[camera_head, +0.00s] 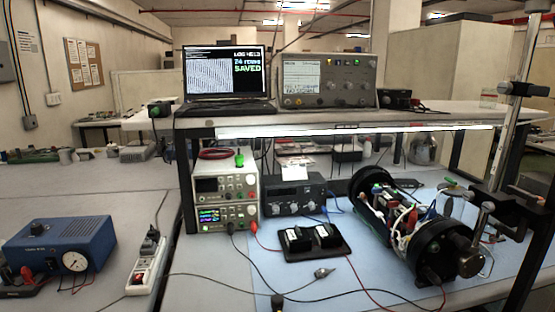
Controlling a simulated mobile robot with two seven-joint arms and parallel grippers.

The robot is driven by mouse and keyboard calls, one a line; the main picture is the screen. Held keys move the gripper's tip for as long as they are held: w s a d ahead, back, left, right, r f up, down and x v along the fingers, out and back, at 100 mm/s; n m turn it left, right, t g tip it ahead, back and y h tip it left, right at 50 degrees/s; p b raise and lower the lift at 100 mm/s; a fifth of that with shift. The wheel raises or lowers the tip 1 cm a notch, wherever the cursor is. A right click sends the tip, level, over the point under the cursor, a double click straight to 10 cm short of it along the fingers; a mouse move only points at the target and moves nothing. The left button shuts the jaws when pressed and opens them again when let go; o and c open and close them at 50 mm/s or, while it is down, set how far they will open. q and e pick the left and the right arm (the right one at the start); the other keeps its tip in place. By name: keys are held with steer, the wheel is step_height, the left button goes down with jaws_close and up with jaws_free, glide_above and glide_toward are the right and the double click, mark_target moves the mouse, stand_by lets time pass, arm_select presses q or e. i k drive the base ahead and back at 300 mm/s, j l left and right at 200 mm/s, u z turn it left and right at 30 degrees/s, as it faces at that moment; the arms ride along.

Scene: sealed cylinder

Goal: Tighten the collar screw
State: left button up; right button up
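An open cylinder (392,212) lies on the blue mat at the right, with black end rings and wires and circuit boards showing between them. Its near end has a dark round cap (459,250) facing right and toward me. A metal stand (519,75) with a black clamp (505,192) rises beside it. I cannot tell which part is the collar screw. Neither of my grippers is in view.
A black tray (314,242) and several leads lie left of the cylinder. Stacked instruments (225,199) and a black power unit (295,194) stand under the shelf (335,121). A blue box with a dial (60,245) and a power strip (148,262) are at the left.

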mark_target(504, 88)
steer(key=l+z, duration=0.1)
steer(key=z, duration=0.8)
steer(key=i+l+z, duration=0.1)
steer(key=z, duration=0.3)
